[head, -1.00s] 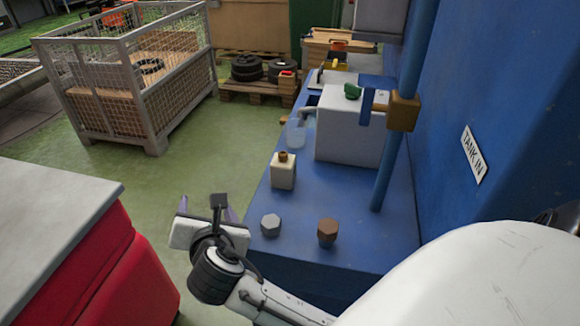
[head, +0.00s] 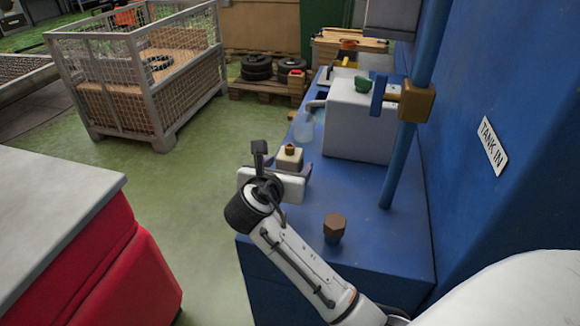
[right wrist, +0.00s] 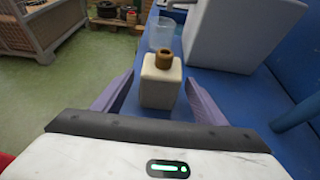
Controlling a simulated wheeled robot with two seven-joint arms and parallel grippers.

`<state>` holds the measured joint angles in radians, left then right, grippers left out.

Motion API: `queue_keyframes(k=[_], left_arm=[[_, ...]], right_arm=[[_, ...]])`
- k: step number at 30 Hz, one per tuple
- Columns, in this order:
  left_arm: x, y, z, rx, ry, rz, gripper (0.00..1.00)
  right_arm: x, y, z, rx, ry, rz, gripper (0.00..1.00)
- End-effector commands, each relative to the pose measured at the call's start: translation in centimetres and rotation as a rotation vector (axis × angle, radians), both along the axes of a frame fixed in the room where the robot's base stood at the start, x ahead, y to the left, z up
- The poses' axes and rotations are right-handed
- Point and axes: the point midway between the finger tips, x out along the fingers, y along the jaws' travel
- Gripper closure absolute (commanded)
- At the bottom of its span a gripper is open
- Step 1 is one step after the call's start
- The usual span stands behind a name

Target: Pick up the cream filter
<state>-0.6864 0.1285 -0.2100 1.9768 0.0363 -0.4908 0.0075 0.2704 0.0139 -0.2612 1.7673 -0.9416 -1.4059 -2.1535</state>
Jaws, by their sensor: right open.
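The cream filter is a small cream block with a brown cap; it stands upright on the blue bench in the head view (head: 289,160). It also shows in the right wrist view (right wrist: 160,88), centred between the two purple fingers. My right gripper (head: 285,171) is open and empty, close in front of the filter. The lower part of the filter is hidden behind the gripper in the head view. My left gripper is not in view.
A brown hexagonal piece (head: 335,228) stands on the blue bench (head: 365,255) near my right arm. Behind the filter are a clear cup (head: 303,127) and a white box (head: 358,120). A blue post (head: 400,165) rises at the right. A red cabinet (head: 75,250) stands at left.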

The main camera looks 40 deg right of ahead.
Motion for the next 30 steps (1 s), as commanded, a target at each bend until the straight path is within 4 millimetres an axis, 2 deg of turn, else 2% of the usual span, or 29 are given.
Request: queue_keyframes(k=[4,12,14,21,27,30], left_arm=[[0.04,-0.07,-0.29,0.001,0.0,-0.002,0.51],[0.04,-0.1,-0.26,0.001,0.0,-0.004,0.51],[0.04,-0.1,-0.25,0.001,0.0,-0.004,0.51],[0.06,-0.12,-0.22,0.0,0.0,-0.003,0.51],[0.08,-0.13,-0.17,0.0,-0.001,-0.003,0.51],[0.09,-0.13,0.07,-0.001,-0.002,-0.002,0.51]], right_arm=[[1.1,-1.29,-0.77,-0.001,0.0,0.001,0.34],[1.29,-1.54,-0.85,0.0,0.0,0.001,0.34],[1.29,-1.52,-0.86,0.0,-0.001,0.002,0.43],[1.28,-1.49,-0.86,0.001,0.0,0.002,0.83],[1.3,-1.48,-0.74,0.0,-0.002,0.001,0.83],[1.33,-1.48,-0.03,0.001,-0.004,0.002,0.83]])
